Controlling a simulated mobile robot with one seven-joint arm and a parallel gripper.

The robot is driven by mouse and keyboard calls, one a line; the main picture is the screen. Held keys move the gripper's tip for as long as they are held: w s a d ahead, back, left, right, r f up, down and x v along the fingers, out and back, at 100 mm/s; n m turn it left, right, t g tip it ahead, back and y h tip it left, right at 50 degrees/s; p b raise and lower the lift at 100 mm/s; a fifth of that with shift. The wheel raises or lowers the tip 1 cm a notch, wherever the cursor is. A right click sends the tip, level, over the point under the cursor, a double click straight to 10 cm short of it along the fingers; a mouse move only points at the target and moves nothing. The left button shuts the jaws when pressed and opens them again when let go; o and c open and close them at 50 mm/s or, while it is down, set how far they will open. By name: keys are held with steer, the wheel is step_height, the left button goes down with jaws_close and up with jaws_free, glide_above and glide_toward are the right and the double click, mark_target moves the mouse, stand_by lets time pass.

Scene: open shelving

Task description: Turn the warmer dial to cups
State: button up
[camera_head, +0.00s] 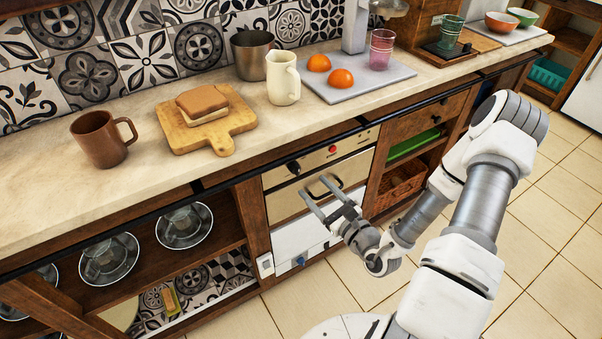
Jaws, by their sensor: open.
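A built-in appliance in the cabinet has a beige control panel (318,156) with a black dial (293,167) at its left and a red button or lamp (333,150) near its middle. I cannot tell which one is the warmer dial, and no markings are readable. My gripper (314,186) is open and empty, its two fingers pointing toward the appliance front near the door handle. My gripper and wrist hide part of the door and white front.
The counter above holds a brown mug (100,139), a bread board (236,124), a cream pitcher (283,80) and a grey board with oranges (393,74). Open shelves with pans (184,226) lie left. A wicker basket (400,184) sits right. Tiled floor (313,298) is clear in front.

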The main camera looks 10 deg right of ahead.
mark_target(299, 172)
steer(key=x, duration=0.7)
steer(key=shift+b, duration=0.3)
jaws_close()
